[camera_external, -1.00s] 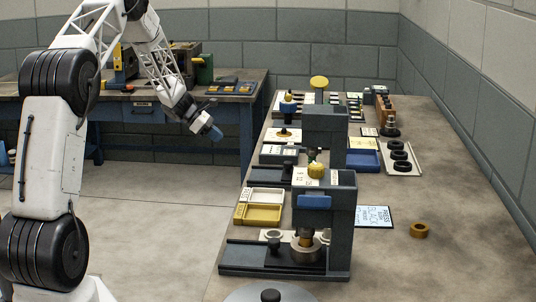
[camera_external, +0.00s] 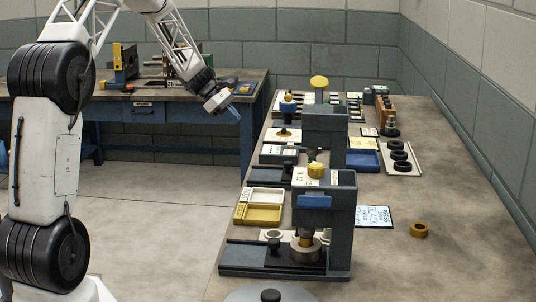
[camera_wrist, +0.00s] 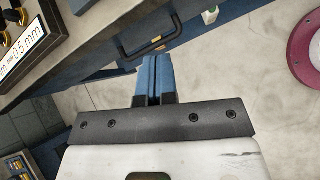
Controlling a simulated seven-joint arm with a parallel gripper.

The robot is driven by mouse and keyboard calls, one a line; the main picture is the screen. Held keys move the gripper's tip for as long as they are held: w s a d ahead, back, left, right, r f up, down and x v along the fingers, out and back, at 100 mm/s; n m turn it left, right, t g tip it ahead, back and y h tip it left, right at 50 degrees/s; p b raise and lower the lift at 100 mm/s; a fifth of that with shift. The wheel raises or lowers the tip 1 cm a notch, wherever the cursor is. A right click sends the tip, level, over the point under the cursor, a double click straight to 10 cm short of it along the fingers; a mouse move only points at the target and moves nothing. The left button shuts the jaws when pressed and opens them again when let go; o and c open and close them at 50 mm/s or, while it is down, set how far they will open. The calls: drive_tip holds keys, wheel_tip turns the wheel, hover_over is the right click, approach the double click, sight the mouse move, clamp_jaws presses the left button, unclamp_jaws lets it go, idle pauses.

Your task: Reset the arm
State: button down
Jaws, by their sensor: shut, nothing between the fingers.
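My gripper (camera_external: 233,113) hangs in the air left of the long bench, in front of the blue workbench at the back. Its blue fingers are together with nothing between them. In the wrist view the shut fingers (camera_wrist: 153,78) point at a blue drawer front with a dark handle (camera_wrist: 150,38).
The long bench (camera_external: 450,200) carries a near press (camera_external: 340,220), a second press (camera_external: 325,125) behind it, a yellow tray (camera_external: 258,213), a blue tray (camera_external: 363,161), several black rings (camera_external: 400,155) and a brass ring (camera_external: 419,230). The blue workbench (camera_external: 225,125) stands behind. Open floor (camera_external: 160,210) lies between.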

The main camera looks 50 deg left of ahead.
drive_tip(key=s+d+r+m+g+y, duration=0.1)
drive_tip(key=s+d+r+m, duration=0.4)
drive_tip(key=d, duration=0.5)
drive_tip(key=s+d+r+m+g+y, duration=0.1)
drive_tip(key=s+d+r+m, duration=0.2)
drive_tip(key=s+d+r, duration=0.45)
drive_tip(key=s+d+r+m+g+y, duration=0.1)
drive_tip(key=s+d+r+m, duration=0.35)
drive_tip(key=d, duration=0.75)
drive_tip(key=s+d+r+m+y, duration=0.1)
drive_tip(key=s+d+m, duration=0.2)
drive_tip(key=s, duration=0.7)
drive_tip(key=s+d+r+m+y, duration=0.1)
drive_tip(key=s+d+m, duration=0.3)
drive_tip(key=s, duration=0.6)
drive_tip(key=s+d+r+m+y, duration=0.2)
drive_tip(key=s+d+m, duration=0.1)
drive_tip(key=s+d, duration=0.4)
drive_tip(key=shift+s+m, duration=0.35)
drive_tip(key=shift+s, duration=1.55)
drive_tip(key=shift+r, duration=0.1)
